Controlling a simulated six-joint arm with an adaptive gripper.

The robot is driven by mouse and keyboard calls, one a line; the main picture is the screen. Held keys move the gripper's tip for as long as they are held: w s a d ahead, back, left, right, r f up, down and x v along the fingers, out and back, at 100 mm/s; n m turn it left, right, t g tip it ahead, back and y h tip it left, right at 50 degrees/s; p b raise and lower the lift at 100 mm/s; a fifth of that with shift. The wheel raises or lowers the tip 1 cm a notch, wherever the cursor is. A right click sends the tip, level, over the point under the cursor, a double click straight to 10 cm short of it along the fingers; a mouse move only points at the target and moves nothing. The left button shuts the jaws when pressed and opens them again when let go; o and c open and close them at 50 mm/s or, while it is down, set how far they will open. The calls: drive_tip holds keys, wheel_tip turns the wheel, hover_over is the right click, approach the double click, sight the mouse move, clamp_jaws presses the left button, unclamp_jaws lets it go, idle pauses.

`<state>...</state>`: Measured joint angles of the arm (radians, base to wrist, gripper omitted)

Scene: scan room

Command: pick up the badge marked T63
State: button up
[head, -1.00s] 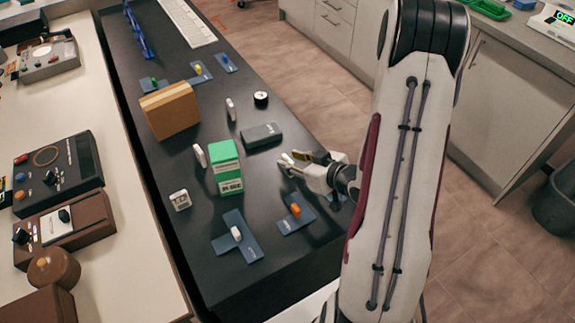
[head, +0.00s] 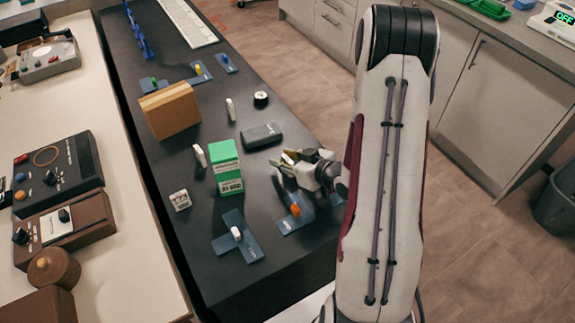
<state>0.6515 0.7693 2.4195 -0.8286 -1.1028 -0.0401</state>
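My gripper (head: 285,165) is above the dark table, to the right of the green and white box. Its fingers look apart, and I see nothing held between them. I cannot read the mark T63 on anything. Two thin white upright pieces stand on the table, one (head: 231,109) behind the green box and one (head: 200,155) at its left. A small white block with dark marks (head: 180,200) sits to the left of the green box. Blue flat pieces with an orange peg (head: 295,210) and a white peg (head: 236,233) lie near the front. My gripper is close to the orange-pegged one.
The green and white box (head: 226,166) and a cardboard box (head: 170,108) stand tall on the table (head: 225,285). A dark grey case (head: 261,136) and a small black and white round item (head: 261,99) lie behind my gripper. Brown control boxes (head: 65,218) stand on the left counter.

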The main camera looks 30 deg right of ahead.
sight(282, 159)
drive_tip(key=shift+x, duration=1.55)
clamp_jaws()
